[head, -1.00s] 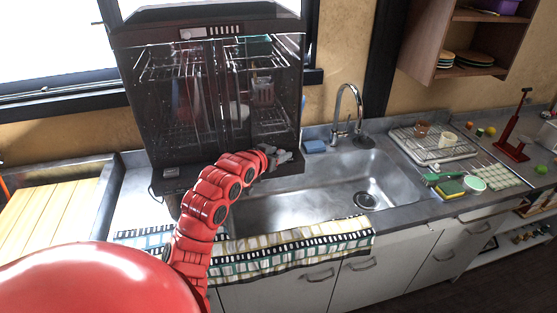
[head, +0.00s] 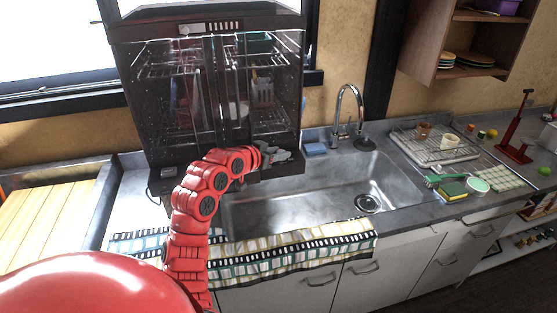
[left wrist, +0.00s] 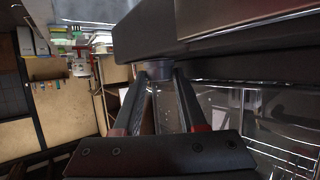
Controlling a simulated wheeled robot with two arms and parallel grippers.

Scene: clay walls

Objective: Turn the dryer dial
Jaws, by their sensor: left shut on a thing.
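The dryer (head: 139,105) is a tall dark cabinet with clear front doors and wire racks of dishes inside. It stands on the counter left of the sink. My left gripper (head: 283,155) is at the dryer's lower front right corner. In the left wrist view, my left gripper's fingertips (left wrist: 160,72) are shut on the dial (left wrist: 163,66), a small round grey knob under a dark ledge of the dryer. In the head view the gripper hides the dial, and I cannot tell its setting. My right gripper is not in view.
The steel sink (head: 300,197) with a faucet (head: 349,110) lies to the right of the dryer. A blue sponge (head: 315,149) sits at its back edge. A patterned towel (head: 300,245) lies along the front edge. A drying rack (head: 435,147) stands further right.

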